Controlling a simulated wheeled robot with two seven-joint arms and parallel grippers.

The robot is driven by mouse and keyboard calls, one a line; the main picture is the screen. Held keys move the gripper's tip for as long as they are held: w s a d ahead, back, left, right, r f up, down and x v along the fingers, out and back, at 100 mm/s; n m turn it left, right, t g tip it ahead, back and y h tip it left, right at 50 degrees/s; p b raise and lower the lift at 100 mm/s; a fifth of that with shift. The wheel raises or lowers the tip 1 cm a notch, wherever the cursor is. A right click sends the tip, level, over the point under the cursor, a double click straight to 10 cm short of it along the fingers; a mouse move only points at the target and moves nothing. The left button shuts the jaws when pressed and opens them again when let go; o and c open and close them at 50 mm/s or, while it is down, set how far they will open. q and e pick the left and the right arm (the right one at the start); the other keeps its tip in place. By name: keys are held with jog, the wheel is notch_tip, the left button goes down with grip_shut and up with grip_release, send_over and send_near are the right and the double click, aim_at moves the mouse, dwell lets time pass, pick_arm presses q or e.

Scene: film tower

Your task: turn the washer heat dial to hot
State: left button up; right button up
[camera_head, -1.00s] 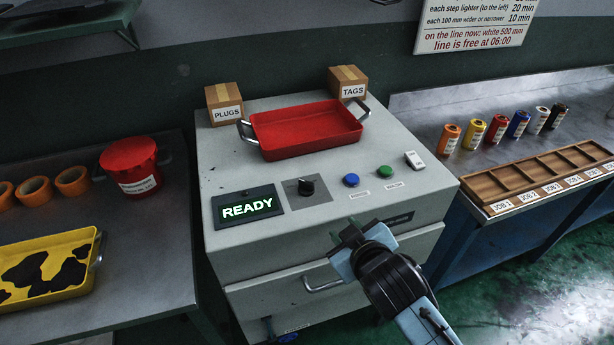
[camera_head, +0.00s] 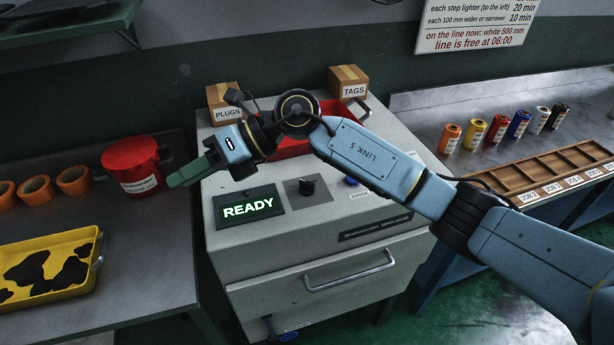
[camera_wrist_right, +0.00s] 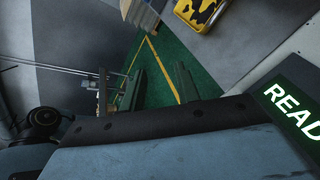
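The black dial (camera_head: 306,186) sits on a square grey plate on the top of the grey washer (camera_head: 330,240), right of the green-lit READY display (camera_head: 247,207). Its setting is too small to read. My right arm reaches in from the right, across the washer top. My right gripper (camera_head: 190,172) points left, above the washer's left edge, left of the dial and apart from it. In the right wrist view its fingers (camera_wrist_right: 160,88) stand apart with nothing between them. The display's edge shows there at the right. My left gripper is not in view.
A red tray (camera_head: 290,148), partly hidden by my arm, lies on the washer top, with PLUGS (camera_head: 224,104) and TAGS (camera_head: 348,82) boxes behind. A blue button (camera_head: 351,181) is right of the dial. A red pot (camera_head: 131,166) stands on the left table.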

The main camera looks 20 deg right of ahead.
jog(key=w+d+f+n+h, duration=0.1)
jog(key=w+d+f+h, duration=0.25)
jog(key=d+h, duration=0.4)
jog(key=h, duration=0.6)
send_near(307, 182)
jog(key=shift+m+t, duration=0.4)
jog(key=f, duration=0.8)
jog(key=shift+s+a+f, duration=0.15)
jog(key=shift+s+f, duration=0.2)
jog(key=shift+c, duration=0.4)
grip_shut()
